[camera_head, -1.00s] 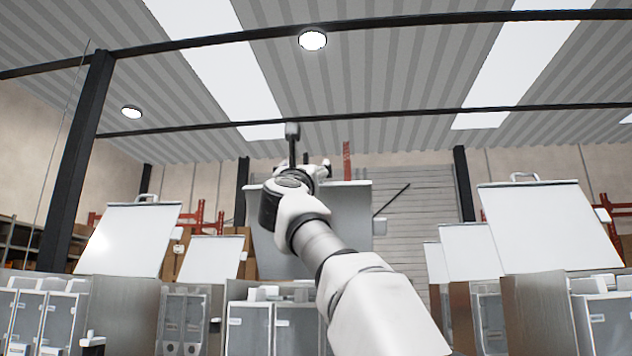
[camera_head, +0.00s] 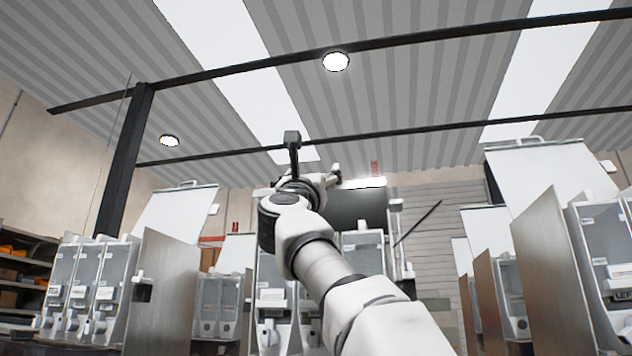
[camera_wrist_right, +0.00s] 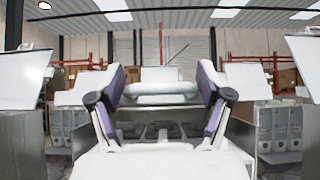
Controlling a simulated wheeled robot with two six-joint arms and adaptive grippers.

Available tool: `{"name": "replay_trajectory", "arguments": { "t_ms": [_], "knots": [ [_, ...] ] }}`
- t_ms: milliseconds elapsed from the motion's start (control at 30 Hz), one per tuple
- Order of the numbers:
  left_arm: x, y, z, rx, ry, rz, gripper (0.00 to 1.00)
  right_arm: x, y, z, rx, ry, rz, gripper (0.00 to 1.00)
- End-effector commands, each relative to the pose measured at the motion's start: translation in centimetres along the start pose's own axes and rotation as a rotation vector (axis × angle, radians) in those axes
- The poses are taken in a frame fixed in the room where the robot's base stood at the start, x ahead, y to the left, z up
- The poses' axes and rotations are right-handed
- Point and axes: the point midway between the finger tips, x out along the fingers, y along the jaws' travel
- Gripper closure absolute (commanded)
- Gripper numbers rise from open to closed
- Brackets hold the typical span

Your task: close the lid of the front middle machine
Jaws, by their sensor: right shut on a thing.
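The front middle machine (camera_head: 272,295) stands straight ahead, partly hidden behind my right arm. Its lid (camera_head: 360,207) is raised and tilted forward, showing a dark grey underside with a bright upper edge. My right gripper (camera_head: 322,179) is at the lid's upper edge. My left gripper is not in view.
Machines with raised white lids stand at left (camera_head: 178,212) and right (camera_head: 550,170), with metal side panels (camera_head: 160,290) close by. More machines with raised lids stand farther back. A shelf (camera_head: 25,275) is at far left. Open air lies above the machines.

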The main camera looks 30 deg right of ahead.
Motion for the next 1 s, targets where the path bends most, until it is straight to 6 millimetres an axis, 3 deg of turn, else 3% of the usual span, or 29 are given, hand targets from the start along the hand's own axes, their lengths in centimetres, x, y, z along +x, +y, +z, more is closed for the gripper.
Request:
{"name": "replay_trajectory", "arguments": {
  "t_ms": [33,100,400,1000],
  "knots": [
    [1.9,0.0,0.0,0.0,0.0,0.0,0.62,-1.3,0.0,-1.2,-0.005,-0.025,0.001,0.85],
    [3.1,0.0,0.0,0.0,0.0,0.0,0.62,-2.1,0.0,-1.8,-0.005,-0.065,0.001,0.85],
    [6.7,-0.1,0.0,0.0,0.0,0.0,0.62,-4.3,0.0,-3.8,0.0,-0.098,0.0,0.84],
    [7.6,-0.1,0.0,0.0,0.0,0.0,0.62,-4.8,0.3,-4.8,-0.004,-0.089,0.003,0.84]
  ]
}}
